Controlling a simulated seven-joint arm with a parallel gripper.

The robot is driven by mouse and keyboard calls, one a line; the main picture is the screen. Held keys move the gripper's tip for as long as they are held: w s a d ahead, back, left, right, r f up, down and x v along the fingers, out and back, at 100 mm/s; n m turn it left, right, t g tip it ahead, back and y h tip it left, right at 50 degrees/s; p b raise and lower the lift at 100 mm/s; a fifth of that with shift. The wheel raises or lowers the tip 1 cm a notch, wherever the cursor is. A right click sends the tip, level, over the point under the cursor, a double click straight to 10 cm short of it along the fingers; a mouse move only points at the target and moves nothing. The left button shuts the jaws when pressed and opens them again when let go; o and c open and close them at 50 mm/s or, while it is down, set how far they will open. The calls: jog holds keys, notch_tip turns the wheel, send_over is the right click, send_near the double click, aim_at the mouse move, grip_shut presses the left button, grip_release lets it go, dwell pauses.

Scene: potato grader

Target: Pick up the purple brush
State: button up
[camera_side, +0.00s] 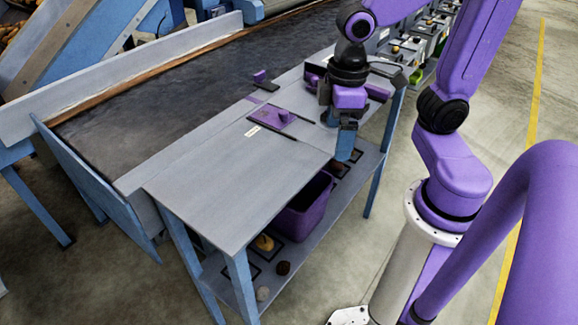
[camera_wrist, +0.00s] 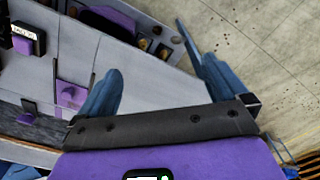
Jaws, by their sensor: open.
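A flat purple piece with a raised purple block (camera_side: 284,116) lies on the grey table, left of my gripper in the side view. It also shows in the wrist view (camera_wrist: 70,94), left of the fingers. A smaller purple block on a dark base (camera_side: 262,78) stands behind it by the conveyor edge. I cannot tell for certain which of these two is the brush. My gripper (camera_side: 346,150) points down near the table's front right edge. Its blue fingers (camera_wrist: 150,48) are spread, with nothing between them, apart from both purple pieces.
A dark conveyor (camera_side: 180,90) runs behind the table (camera_side: 215,190). A purple bin (camera_side: 305,208) and several potatoes (camera_side: 264,243) are on the lower shelf. A black-and-purple labelled item (camera_wrist: 27,40) is at the wrist view's left. The table's left part is clear.

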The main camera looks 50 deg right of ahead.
jog(key=s+n, duration=0.1)
jog(key=s, duration=0.1)
jog(key=s+f+n, duration=0.1)
jog(key=s+a+n, duration=0.1)
jog(key=s+n, duration=0.1)
jog(key=shift+s+f, duration=0.2)
jog(key=shift+s, duration=0.15)
jog(key=shift+s+n, duration=0.3)
jog(key=shift+s, duration=0.05)
jog(key=shift+c, duration=0.7)
jog(key=shift+s+f, duration=0.15)
jog(key=shift+s, duration=0.05)
jog(key=c, duration=0.6)
